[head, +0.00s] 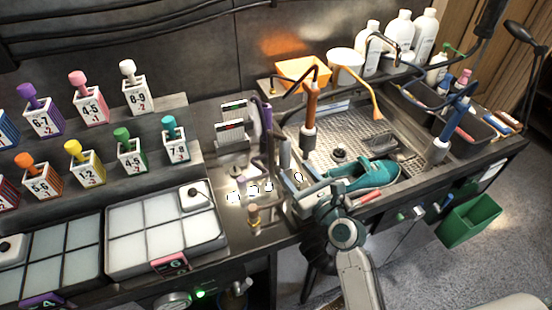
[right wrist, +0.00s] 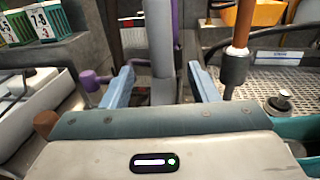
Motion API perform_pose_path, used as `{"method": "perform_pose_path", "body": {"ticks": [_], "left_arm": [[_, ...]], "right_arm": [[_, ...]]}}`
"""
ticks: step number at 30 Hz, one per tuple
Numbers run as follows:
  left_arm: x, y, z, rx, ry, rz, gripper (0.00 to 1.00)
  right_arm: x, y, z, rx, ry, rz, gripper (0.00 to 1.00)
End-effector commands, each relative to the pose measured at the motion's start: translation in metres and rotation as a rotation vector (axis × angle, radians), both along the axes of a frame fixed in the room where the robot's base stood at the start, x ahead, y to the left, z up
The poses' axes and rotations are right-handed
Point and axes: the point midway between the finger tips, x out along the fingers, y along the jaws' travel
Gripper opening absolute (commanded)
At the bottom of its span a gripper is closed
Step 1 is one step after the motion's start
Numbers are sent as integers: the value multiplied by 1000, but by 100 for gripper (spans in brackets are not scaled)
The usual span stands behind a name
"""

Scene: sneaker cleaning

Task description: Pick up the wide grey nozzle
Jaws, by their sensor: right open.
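The wide grey nozzle (head: 284,152) appears to be the thick upright grey cylinder near the left edge of the sink in the head view. In the right wrist view the grey nozzle (right wrist: 162,55) stands upright, centred between the fingertips. My right gripper (right wrist: 161,86) is open, with a blue finger on each side of the nozzle and gaps visible on both sides. No grip shows. The nozzle's lower end is hidden by the gripper body. In the head view my right gripper (head: 297,187) is just in front of the nozzle. My left gripper is not in view.
A purple tool (head: 266,120) stands close behind the nozzle. An orange-brown handled tool (head: 310,105) stands to its right. A teal sneaker (head: 362,178) lies in the metal sink (head: 345,135). A brass-coloured fitting (head: 253,216) stands on the counter in front.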

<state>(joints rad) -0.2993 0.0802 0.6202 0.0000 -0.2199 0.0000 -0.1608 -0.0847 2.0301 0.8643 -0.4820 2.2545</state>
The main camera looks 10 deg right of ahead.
Motion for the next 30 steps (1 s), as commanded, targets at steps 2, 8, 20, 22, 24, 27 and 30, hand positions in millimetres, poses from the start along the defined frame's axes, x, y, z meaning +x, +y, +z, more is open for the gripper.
{"method": "perform_pose_path", "body": {"ticks": [2,8,20,22,24,27,30], "left_arm": [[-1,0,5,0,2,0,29],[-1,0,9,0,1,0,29],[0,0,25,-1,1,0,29],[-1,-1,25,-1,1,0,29],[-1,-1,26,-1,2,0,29],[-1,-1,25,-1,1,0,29],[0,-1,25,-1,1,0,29]], "right_arm": [[13,5,3,3,-1,0,54],[39,14,2,-2,0,1,54],[83,28,5,-4,1,2,54],[90,31,4,-3,1,2,54],[93,32,4,-4,1,1,54],[94,32,3,-5,0,1,54],[93,32,3,-5,0,1,54]]}}
